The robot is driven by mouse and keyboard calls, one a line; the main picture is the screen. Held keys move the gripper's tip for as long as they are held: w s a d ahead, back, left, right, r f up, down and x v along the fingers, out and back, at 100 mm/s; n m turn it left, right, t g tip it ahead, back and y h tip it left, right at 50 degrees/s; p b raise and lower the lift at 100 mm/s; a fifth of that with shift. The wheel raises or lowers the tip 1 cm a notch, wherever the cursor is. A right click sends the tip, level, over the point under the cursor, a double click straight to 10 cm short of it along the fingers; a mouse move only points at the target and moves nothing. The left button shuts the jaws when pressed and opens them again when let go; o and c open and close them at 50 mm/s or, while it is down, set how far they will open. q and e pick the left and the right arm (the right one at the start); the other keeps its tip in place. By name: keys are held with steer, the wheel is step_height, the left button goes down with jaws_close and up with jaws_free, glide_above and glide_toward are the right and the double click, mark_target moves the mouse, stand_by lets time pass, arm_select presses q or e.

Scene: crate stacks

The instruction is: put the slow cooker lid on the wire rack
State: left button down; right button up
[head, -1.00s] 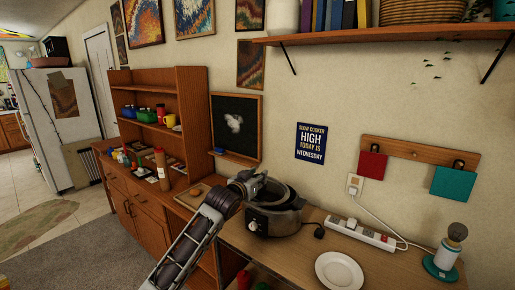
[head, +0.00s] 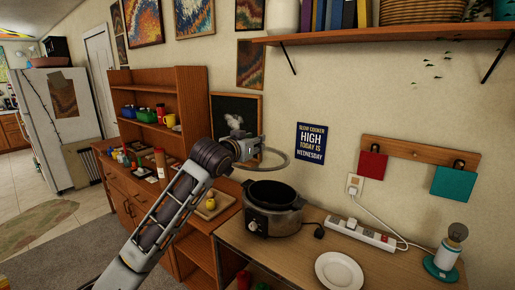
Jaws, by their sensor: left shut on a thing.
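The slow cooker lid (head: 285,162) shows as a thin grey rim in the air above the cooker, a little to the right of my left gripper (head: 252,149). My left gripper is shut on the lid, and its fingers and the lid's handle are hard to tell apart. The slow cooker (head: 270,220) stands open on the wooden counter, with its dark inside showing. I cannot make out a wire rack. My right gripper is not in view.
A wooden tray (head: 232,202) with small yellowish items lies left of the cooker. A white plate (head: 339,271), a power strip (head: 365,236) and a green-based brush stand (head: 442,264) are to the right. A wooden shelf (head: 400,32) overhangs the wall.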

arm_select(q)
steer(key=r, duration=0.1)
steer(key=s+a+r, duration=0.1)
steer(key=r, duration=0.1)
steer(key=s+r, duration=0.1)
steer(key=r, duration=0.1)
steer(key=shift+s+a+r, duration=0.1)
steer(key=shift+a, duration=0.25)
steer(key=s+a+f+n+t+y, duration=0.1)
steer(key=s+a+f+n+y, duration=0.25)
steer(key=a, duration=0.55)
steer(key=s+a+f+y, duration=0.1)
steer(key=s+a+f, duration=0.15)
steer(key=f, duration=0.35)
steer(key=s+a+f+y, duration=0.1)
steer(key=a+f, duration=0.2)
steer(key=f, duration=0.4)
steer(key=s+a+f, duration=0.1)
steer(key=s+f, duration=0.3)
steer(key=f, duration=0.6)
steer(key=s+a+f+n+y, duration=0.1)
steer(key=s+f, duration=0.4)
steer(key=f, duration=0.6)
steer(key=s+a+f, duration=0.2)
steer(key=s+f, duration=0.3)
steer(key=f, duration=0.5)
steer(key=shift+s+a+f+t, duration=0.15)
steer(key=shift+s+t, duration=0.1)
steer(key=shift+t, duration=0.15)
steer(key=shift+n, duration=0.25)
